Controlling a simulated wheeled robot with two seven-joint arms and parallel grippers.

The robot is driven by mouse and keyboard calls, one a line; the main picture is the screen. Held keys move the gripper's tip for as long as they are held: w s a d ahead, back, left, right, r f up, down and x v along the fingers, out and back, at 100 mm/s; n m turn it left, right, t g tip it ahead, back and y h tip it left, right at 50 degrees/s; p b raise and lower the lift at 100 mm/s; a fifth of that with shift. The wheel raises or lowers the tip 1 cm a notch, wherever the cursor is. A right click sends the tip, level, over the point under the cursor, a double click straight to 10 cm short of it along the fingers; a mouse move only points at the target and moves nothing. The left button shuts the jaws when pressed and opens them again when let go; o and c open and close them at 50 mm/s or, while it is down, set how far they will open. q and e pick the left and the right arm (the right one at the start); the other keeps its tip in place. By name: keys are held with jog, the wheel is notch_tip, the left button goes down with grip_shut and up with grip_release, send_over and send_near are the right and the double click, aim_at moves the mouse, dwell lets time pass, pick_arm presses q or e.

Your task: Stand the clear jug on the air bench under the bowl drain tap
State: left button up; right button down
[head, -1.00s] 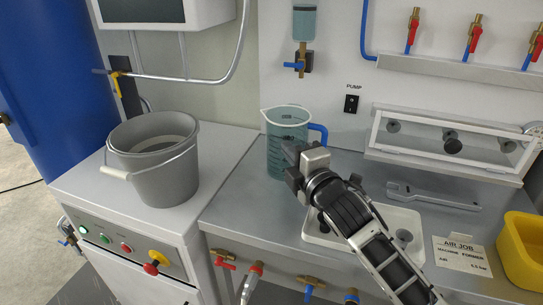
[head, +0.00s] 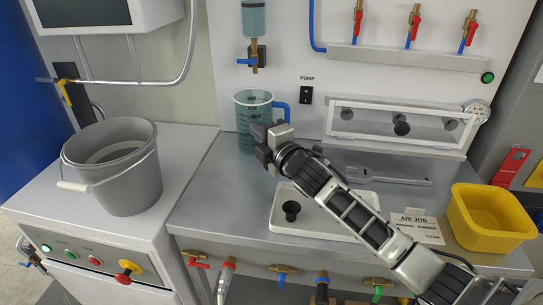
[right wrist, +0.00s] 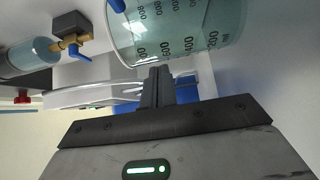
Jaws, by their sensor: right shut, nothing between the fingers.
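The clear jug (head: 250,124), with a blue handle and dark markings, stands upright on the metal air bench (head: 210,185), at the back by the wall panel. The bowl drain tap (head: 253,61), brass with a blue lever, is on the panel above it, under a small bowl (head: 254,20) of bluish liquid. My right gripper (head: 264,142) is shut and empty in front of the jug and hides part of its lower right side. In the right wrist view its fingers (right wrist: 158,84) are together close to the jug (right wrist: 175,30); I cannot tell whether they touch. My left gripper is not in view.
A white tray (head: 283,216) with black cups lies under my right arm. A spanner (head: 390,175) lies behind it. A yellow bin (head: 490,215) is at the right. A grey bucket (head: 130,185) stands on the left cabinet. Free bench lies left of the tray.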

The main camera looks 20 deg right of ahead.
jog(key=v, duration=0.3)
jog(key=a+v, duration=0.1)
jog(key=v, duration=0.6)
jog(key=shift+s+a, duration=0.1)
jog(key=shift+s, duration=0.2)
jog(key=shift+s+b, duration=0.3)
jog(key=shift+s, duration=0.3)
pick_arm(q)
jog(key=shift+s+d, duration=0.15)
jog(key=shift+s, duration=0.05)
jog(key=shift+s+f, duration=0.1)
